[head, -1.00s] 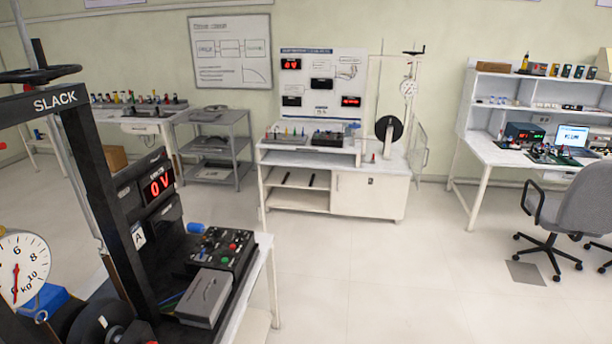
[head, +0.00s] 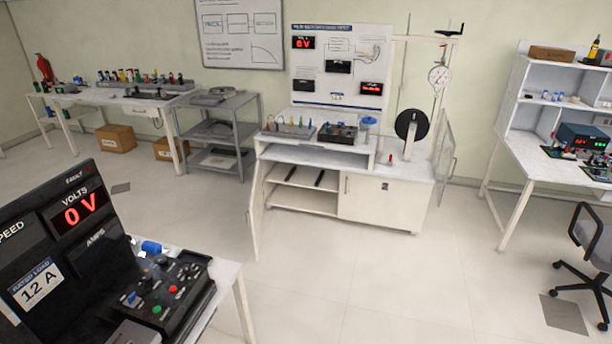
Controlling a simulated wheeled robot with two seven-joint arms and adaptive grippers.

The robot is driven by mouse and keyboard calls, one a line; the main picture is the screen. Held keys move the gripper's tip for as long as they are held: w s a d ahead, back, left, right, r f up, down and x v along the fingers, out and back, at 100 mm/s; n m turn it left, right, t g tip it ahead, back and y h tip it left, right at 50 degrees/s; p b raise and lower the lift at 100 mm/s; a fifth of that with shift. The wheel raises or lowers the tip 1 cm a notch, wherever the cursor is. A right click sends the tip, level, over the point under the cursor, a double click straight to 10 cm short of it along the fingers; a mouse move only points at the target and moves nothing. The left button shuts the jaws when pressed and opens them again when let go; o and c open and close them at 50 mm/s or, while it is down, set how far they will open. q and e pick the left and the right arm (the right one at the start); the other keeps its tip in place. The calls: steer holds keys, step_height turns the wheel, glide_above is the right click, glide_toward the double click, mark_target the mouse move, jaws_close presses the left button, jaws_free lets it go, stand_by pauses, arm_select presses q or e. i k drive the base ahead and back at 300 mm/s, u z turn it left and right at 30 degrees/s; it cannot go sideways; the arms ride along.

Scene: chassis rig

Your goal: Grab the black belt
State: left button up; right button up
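I cannot pick out a black belt for certain. Two thin dark strips (head: 319,179) lie on the open shelf of the white cabinet (head: 378,203) across the room; they are too small to identify. A black wheel (head: 412,124) stands on the cabinet's right side, below a hanging round dial (head: 439,75). I cannot tell whether a belt is on the wheel. Neither of my grippers is in view.
A black control panel (head: 165,290) on a white table is close at the lower left, beside a display reading 0 V (head: 79,209). A grey shelf cart (head: 218,130) stands left of the cabinet. An office chair (head: 585,240) is at right. The middle floor is clear.

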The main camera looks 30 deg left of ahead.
mark_target(319, 178)
steer(key=u, duration=0.6)
steer(key=i, duration=3.75)
steer(key=u, duration=1)
